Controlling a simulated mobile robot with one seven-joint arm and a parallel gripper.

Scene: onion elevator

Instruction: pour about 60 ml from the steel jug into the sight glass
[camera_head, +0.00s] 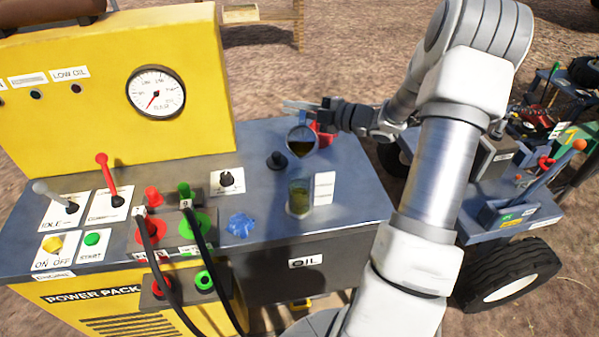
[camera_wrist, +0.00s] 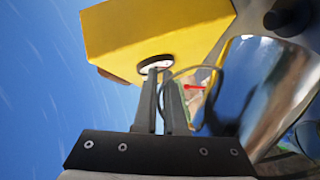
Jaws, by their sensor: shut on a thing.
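The steel jug (camera_head: 302,138) is held above the blue-grey deck, tilted, with its mouth towards the head camera and dark oil visible inside. In the wrist view its shiny wall (camera_wrist: 272,92) fills the right side. My gripper (camera_head: 308,107) is shut on the jug's handle; in the wrist view the two fingers (camera_wrist: 161,95) are close together at the curved handle. The sight glass (camera_head: 299,197) stands upright on the deck, below the jug in the picture. It looks greenish-brown inside; its exact level is unclear. I cannot see a stream between them.
A white card (camera_head: 324,188) stands right beside the sight glass. A black knob (camera_head: 277,161) and a blue cap (camera_head: 240,225) are nearby on the deck. The yellow panel with a gauge (camera_head: 156,92) rises at the left. Black hoses (camera_head: 205,250) hang over the front.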

